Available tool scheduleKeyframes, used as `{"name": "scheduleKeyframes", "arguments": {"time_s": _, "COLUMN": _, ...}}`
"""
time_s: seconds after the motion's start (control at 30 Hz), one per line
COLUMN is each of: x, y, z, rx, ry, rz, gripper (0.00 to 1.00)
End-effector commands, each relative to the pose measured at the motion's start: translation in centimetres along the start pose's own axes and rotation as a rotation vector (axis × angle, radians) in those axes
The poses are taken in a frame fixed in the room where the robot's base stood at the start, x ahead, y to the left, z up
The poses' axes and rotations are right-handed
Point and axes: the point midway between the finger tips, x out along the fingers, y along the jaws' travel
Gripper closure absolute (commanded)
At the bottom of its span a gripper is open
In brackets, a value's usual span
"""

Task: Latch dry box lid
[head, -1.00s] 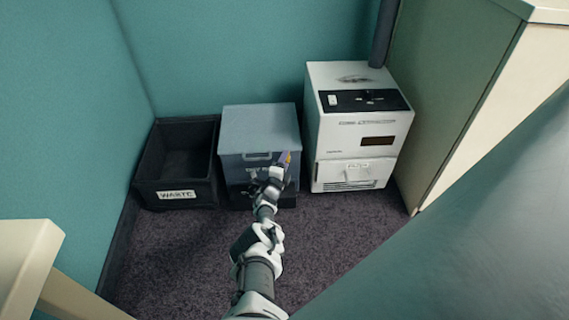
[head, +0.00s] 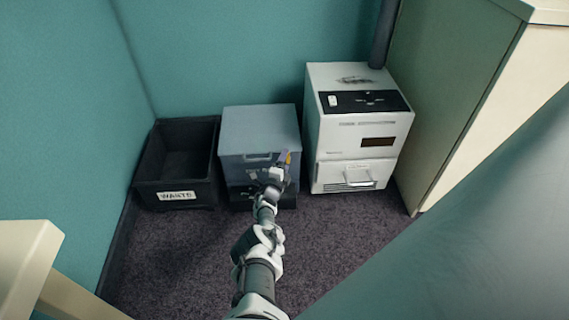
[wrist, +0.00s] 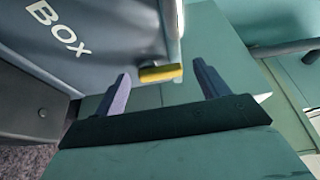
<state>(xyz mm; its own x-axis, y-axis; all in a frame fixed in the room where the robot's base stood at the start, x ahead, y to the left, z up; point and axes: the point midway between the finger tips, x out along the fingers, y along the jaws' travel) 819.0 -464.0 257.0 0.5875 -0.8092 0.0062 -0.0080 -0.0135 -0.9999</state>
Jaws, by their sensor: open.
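The dry box (head: 258,128) is a blue-grey box with a flat lid, standing between a black bin and a white machine. Its lid lies level on top. In the wrist view the box wall (wrist: 85,45) with the word BOX fills the upper left. A yellow latch tab (wrist: 161,73) sticks out by the box's edge. My gripper (wrist: 164,85) is open, with the tab between its two fingertips or just beyond them; I cannot tell whether they touch it. In the head view my gripper (head: 283,163) is at the box's right front, hiding part of that face.
A black bin (head: 178,187) labelled WASTE stands close on the left. A white machine (head: 330,160) stands on the right with a narrow gap. A cabinet side (head: 440,110) closes off the far right. Dark carpet (head: 170,245) in front is clear.

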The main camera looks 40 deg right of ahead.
Motion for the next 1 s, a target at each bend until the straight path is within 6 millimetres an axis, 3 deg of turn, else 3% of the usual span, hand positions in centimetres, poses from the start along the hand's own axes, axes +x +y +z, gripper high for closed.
{"name": "scheduleKeyframes", "arguments": {"time_s": 0.27, "x": -1.7, "y": -0.5, "z": 0.0, "rx": -0.002, "ry": -0.001, "rz": 0.003, "gripper": 0.26}}
{"name": "scheduleKeyframes", "arguments": {"time_s": 1.0, "x": -12.9, "y": -0.3, "z": 0.0, "rx": -0.002, "ry": -0.001, "rz": 0.001, "gripper": 0.26}}
